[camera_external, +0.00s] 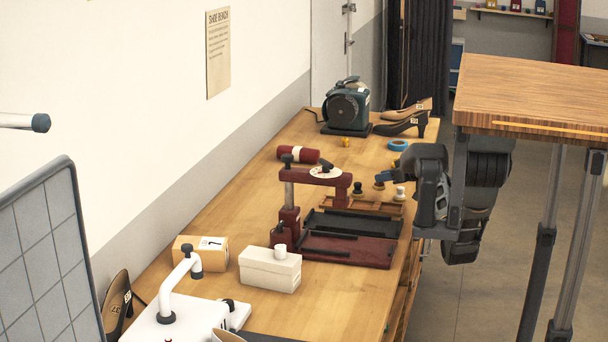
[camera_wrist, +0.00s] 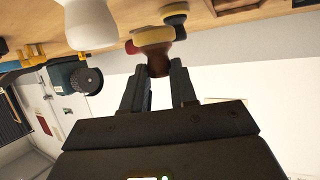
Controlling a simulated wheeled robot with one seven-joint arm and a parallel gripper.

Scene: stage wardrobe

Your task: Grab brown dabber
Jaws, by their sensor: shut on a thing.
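In the wrist view, the brown dabber (camera_wrist: 158,62) has a dark reddish-brown handle and a pale tan head. Its handle end is between the two fingertips of my gripper (camera_wrist: 159,74), which is shut on it. In the external view, my gripper (camera_external: 384,177) reaches in from the right over the bench, at the small dabbers. The brown dabber (camera_external: 379,185) shows there partly, just below the fingers. I cannot tell whether it is clear of its wooden rack (camera_external: 376,206).
A black dabber (camera_external: 357,189) and a white one (camera_external: 399,194) stand close on either side. A dark red press (camera_external: 322,180) is left of the rack. A blue tape roll (camera_external: 398,145), shoes (camera_external: 402,125) and a teal machine (camera_external: 346,108) lie farther back.

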